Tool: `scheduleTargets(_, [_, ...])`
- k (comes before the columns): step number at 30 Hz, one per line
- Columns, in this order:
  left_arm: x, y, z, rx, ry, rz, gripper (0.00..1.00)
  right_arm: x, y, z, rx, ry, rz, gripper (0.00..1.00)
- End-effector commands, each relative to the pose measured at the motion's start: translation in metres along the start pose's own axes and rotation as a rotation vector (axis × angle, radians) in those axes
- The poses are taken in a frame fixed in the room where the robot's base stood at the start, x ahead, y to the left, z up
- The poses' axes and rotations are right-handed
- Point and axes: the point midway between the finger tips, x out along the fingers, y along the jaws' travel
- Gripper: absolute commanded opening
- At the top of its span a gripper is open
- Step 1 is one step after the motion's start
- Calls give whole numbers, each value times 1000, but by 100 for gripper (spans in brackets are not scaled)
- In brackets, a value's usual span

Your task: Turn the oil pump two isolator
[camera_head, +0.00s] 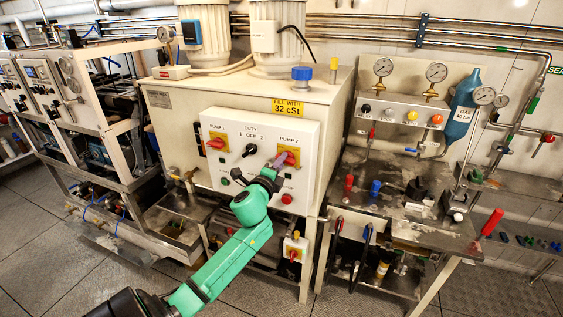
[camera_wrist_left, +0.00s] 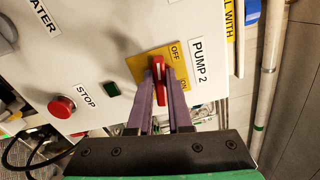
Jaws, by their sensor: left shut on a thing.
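The pump 2 isolator is a red handle on a yellow plate, at the right of the white control panel (camera_head: 258,185) in the head view. In the left wrist view the red isolator handle (camera_wrist_left: 160,80) stands between the purple fingers of my left gripper (camera_wrist_left: 163,88), which is shut on it. The yellow plate (camera_wrist_left: 145,64) reads OFF and ON beside a PUMP 2 label (camera_wrist_left: 200,62). My right gripper is not in view.
The pump 1 isolator (camera_head: 217,143) and a black duty knob (camera_head: 250,150) sit left on the panel. A red stop button (camera_head: 287,198) is below. A workbench (camera_head: 400,215) with gauges and valves stands at the right. The front floor is mostly clear.

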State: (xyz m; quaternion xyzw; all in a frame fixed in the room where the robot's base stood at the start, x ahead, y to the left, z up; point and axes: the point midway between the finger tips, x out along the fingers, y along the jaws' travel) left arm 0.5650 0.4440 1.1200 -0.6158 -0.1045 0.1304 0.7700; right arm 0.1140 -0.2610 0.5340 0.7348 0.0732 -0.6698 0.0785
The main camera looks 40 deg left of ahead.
Motion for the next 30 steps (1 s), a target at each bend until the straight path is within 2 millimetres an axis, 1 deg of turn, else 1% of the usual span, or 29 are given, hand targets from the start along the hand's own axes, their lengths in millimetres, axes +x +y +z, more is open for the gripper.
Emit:
scheduleTargets(6, [0,2,-1,-139,0,1,0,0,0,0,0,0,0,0])
scheduleTargets(12, [0,2,-1,-211,0,1,0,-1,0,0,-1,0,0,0])
scheduleTargets(29, [0,3,-1,-240,0,2,0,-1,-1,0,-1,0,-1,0])
scheduleTargets(30, [0,3,-1,-240,0,2,33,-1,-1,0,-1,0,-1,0])
